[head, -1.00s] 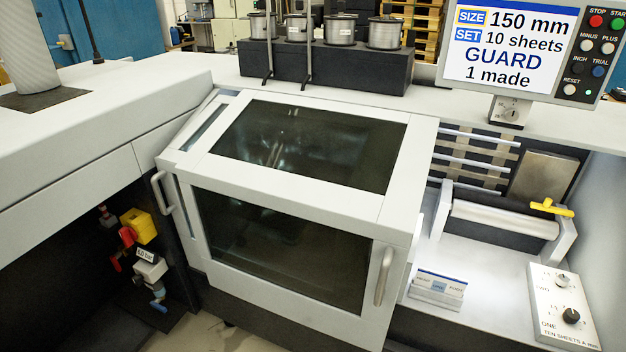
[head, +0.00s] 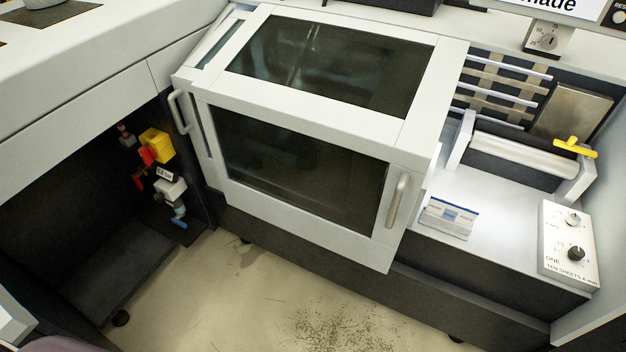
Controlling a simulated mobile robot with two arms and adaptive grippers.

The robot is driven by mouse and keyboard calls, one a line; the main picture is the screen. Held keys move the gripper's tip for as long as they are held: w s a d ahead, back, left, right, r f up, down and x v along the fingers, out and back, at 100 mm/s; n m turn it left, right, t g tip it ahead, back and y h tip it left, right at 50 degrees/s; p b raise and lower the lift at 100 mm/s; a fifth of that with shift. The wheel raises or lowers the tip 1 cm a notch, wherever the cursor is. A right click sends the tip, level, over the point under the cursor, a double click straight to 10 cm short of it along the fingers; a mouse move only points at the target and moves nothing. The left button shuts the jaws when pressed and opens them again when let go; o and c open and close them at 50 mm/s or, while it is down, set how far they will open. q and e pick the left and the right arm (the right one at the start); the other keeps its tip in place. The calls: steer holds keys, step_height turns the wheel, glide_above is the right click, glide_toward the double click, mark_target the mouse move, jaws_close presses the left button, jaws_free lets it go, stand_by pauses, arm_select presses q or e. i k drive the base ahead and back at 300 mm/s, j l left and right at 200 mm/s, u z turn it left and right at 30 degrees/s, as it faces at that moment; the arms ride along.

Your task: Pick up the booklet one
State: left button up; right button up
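No booklet can be made out for certain. A small white item with blue-marked print (head: 449,215) sits at the front of the white shelf (head: 490,218), right of the guard. I cannot tell whether it is the booklet or a labelled holder. Neither of my grippers is in view. The inside of the machine is hidden behind dark windows.
The guard (head: 274,197) is shut, with a handle (head: 397,200) on its right. A roller (head: 525,155) with a yellow lever (head: 574,147) stands behind the shelf. A knob box (head: 568,245) stands on the right.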

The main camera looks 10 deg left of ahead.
mark_target(451, 210)
steer(key=i+l, duration=0.1)
steer(key=l, duration=0.35)
steer(key=i+l, duration=0.15)
steer(key=l, duration=0.3)
steer(key=i+l, duration=0.1)
steer(key=l, duration=0.35)
